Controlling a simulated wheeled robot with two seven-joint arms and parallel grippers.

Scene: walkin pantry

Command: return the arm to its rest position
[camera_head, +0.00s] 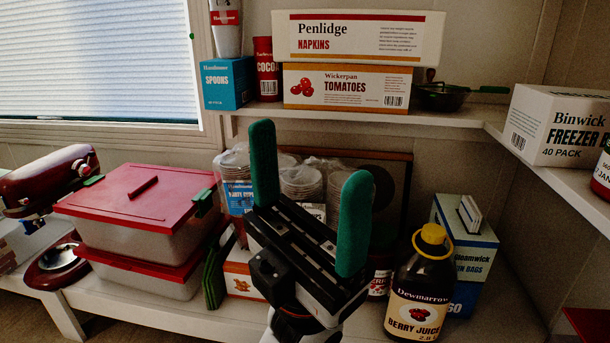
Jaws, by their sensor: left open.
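My left gripper (310,200) is in the middle of the head view, in front of the lower shelf. Its two green fingers stand wide apart and point up. Nothing shows between the fingers. The black gripper body and part of the arm below it hide some of the goods on the lower shelf behind. My right gripper is not in view.
Red-lidded containers (140,215) and a red mixer (48,180) stand at left. A berry juice bottle (420,290) stands close right of the gripper. Wrapped cups (300,185) are behind. The upper shelf (450,117) holds a napkins box (358,37); a freezer box (560,125) is at right.

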